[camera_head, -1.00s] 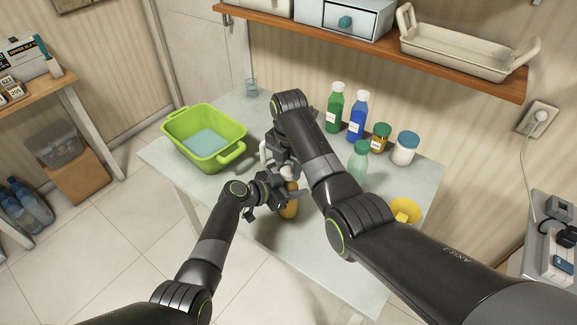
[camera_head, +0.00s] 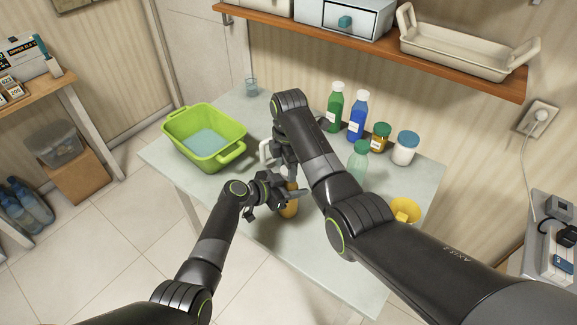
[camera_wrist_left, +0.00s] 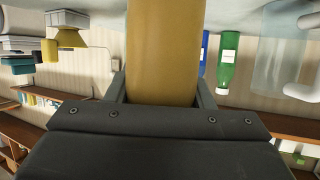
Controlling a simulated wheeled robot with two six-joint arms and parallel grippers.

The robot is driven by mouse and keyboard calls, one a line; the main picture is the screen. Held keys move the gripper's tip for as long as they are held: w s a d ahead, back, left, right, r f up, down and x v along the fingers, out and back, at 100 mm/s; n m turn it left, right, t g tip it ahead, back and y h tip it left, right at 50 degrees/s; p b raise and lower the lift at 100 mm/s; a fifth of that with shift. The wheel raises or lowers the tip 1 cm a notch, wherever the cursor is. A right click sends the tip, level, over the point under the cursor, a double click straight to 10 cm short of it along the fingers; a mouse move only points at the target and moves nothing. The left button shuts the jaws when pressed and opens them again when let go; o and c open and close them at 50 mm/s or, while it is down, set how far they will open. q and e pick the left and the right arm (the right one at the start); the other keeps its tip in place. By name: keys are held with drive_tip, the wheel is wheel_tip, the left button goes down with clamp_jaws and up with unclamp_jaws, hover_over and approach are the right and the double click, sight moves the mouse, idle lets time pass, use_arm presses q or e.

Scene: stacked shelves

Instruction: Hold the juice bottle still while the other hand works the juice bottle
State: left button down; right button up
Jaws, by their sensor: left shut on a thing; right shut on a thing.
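The juice bottle (camera_head: 289,208) is orange-yellow and stands upright near the front of the pale table, partly hidden by both grippers. My left gripper (camera_head: 286,193) is shut around its body from the left. In the left wrist view the bottle's body (camera_wrist_left: 165,45) fills the space between the fingers of the left gripper (camera_wrist_left: 162,90). My right gripper (camera_head: 288,173) comes down from above and is shut at the bottle's top. The cap is mostly hidden by the right gripper's fingers.
A green basin (camera_head: 205,158) stands at the left of the table. Green (camera_head: 335,106) and blue (camera_head: 357,117) bottles, jars and a pale green bottle (camera_head: 358,160) stand at the right. A white handle (camera_head: 265,152) shows just behind my right gripper. A wooden shelf (camera_head: 380,47) hangs above.

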drive_tip(key=o, duration=1.1)
drive_tip(key=shift+r, duration=2.25)
drive_tip(key=shift+c, duration=0.5)
drive_tip(key=r+n, duration=0.1)
drive_tip(key=n, duration=0.2)
drive_tip(key=shift+r, duration=0.35)
drive_tip(key=r+n, duration=0.1)
drive_tip(key=n, duration=0.2)
drive_tip(key=shift+r+n, duration=0.3)
drive_tip(key=shift+r, duration=0.1)
drive_tip(key=shift+f, duration=0.1)
drive_tip(key=shift+f, duration=3.95)
